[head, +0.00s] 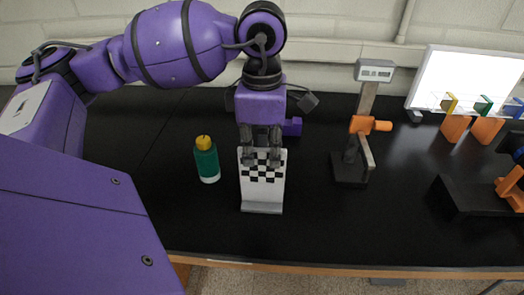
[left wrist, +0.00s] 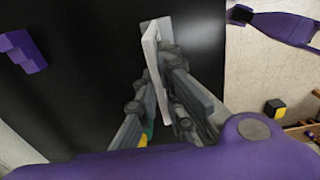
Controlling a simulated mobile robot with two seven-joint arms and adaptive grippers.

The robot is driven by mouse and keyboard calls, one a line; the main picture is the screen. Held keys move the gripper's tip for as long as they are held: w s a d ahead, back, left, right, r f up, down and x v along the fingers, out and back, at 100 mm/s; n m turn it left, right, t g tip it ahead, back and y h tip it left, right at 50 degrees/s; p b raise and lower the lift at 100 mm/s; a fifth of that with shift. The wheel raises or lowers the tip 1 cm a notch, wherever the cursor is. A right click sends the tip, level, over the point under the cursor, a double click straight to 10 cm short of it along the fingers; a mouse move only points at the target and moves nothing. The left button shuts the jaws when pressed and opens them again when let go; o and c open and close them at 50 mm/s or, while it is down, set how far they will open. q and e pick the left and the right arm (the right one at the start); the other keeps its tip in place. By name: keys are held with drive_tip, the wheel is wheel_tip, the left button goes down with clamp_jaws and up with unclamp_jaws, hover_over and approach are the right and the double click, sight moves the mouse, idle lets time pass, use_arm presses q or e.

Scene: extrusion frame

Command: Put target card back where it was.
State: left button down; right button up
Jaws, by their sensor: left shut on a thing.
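The target card (head: 262,187) is a white upright plate with a black-and-white checkered patch and a grey foot along its bottom. It is near the middle of the black table in the head view. My left gripper (head: 262,158) points down from above and is shut on the card's upper part, its fingers covering part of the checkered patch. In the left wrist view the card (left wrist: 151,48) shows nearly edge-on at the fingertips (left wrist: 158,75). I cannot tell whether its foot touches the table. My right gripper is not in view.
A green bottle (head: 207,163) with a yellow cap stands just left of the card. A purple block (head: 293,127) lies behind it. A gauge stand (head: 350,170) with an orange clamp is to the right. Further right are a lit panel (head: 465,80) and orange holders (head: 455,127). The table's front edge is near.

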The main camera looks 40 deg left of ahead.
use_arm(q)
drive_tip(key=shift+f, duration=0.2)
drive_tip(key=c, duration=1.9)
unclamp_jaws()
wheel_tip(320, 180, up, 12)
drive_tip(key=shift+r, duration=0.25)
